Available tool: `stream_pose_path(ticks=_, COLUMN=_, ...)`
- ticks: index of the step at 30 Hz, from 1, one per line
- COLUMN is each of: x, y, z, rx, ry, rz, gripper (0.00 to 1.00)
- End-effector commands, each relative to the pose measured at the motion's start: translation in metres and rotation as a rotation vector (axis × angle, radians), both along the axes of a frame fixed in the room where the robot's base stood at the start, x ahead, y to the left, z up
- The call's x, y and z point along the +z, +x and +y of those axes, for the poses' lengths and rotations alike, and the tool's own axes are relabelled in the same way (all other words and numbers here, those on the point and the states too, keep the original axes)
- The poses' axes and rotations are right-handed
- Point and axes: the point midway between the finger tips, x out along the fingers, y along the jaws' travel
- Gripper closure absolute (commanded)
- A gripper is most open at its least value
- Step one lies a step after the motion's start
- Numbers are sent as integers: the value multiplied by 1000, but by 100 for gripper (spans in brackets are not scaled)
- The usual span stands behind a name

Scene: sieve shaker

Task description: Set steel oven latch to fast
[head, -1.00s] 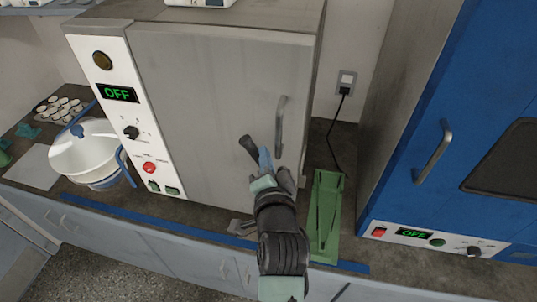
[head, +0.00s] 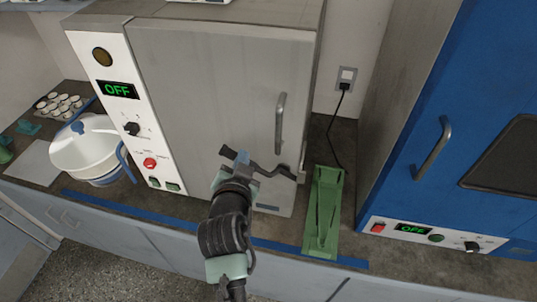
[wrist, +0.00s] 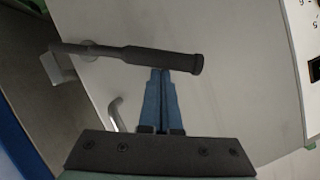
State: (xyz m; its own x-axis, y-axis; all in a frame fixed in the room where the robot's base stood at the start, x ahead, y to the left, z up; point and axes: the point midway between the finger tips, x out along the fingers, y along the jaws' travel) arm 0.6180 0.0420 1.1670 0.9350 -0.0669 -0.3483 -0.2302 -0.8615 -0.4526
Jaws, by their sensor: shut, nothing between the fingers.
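The steel oven (head: 200,70) stands on the counter with its grey door shut. Its latch (head: 270,168) is a lever low on the door's right side, below the door handle (head: 281,120). The latch's dark grip points left and slightly up in the head view. In the wrist view the latch grip (wrist: 165,61) crosses above my fingertips, its mount at the left. My gripper (head: 243,158) is shut and empty, fingertips against or very close to the grip; contact is unclear. The fingers also show in the wrist view (wrist: 161,74). No latch markings are readable.
A green stand (head: 325,210) is on the counter right of the steel oven. A blue oven (head: 405,150) stands farther right, its display reading OFF. The steel oven's control panel (head: 117,75) also reads OFF. A white pot (head: 88,145) is at the left.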

Motion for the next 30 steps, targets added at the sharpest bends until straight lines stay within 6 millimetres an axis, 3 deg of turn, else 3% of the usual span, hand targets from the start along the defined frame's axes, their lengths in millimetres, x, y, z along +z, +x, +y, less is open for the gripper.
stream_pose_path(ticks=3, x=-15, y=3, z=10, rx=3, ry=-107, rz=27, gripper=100)
stream_pose_path(ticks=15, x=-43, y=7, z=25, rx=0, ry=-389, rz=104, gripper=100)
stream_pose_path(ticks=30, x=-53, y=8, z=29, rx=0, ry=-503, rz=136, gripper=100)
